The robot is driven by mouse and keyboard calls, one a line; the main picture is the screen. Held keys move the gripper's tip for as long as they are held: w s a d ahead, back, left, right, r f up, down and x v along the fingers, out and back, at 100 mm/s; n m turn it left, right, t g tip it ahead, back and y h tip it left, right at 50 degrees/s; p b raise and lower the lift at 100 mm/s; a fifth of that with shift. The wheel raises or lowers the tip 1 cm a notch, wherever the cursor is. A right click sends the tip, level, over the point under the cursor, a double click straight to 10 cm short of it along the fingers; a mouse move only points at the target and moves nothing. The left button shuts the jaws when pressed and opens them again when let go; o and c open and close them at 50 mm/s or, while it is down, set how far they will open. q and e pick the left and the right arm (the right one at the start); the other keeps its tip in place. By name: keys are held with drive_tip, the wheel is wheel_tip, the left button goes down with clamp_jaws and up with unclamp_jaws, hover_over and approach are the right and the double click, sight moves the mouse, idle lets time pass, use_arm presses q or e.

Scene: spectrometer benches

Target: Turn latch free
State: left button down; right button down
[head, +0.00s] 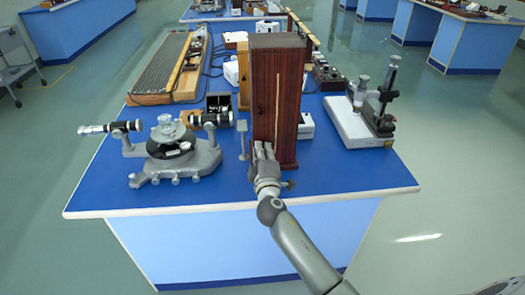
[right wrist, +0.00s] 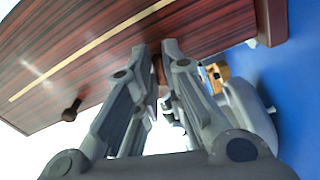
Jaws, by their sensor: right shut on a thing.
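A tall dark red-brown wooden case (head: 290,90) with a pale vertical strip stands upright near the front of the blue bench. In the right wrist view, its striped wooden face (right wrist: 90,45) fills the top left. My right gripper (head: 263,152) is at the lower front of the case. Its fingertips (right wrist: 156,62) are closed on a small dark brown piece, seemingly the latch (right wrist: 158,72), mostly hidden between the fingers. A separate dark knob (right wrist: 72,110) sticks out of the wood, apart from the fingers. My left gripper is not in view.
A grey spectrometer (head: 175,160) stands left of the case, and a microscope-like instrument on a white base (head: 360,125) stands to the right. A long grating-topped wooden box (head: 160,68) lies behind. The bench's front left surface (head: 110,190) is clear.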

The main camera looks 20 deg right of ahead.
drive_tip(key=shift+n+p, duration=0.3)
drive_tip(key=shift+n, duration=1.2)
drive_tip(key=c, duration=1.5)
unclamp_jaws()
drive_tip(key=shift+s, duration=0.15)
drive_tip(key=v, duration=1.1)
drive_tip(key=shift+s+a, duration=0.2)
drive_tip(key=shift+s, duration=0.15)
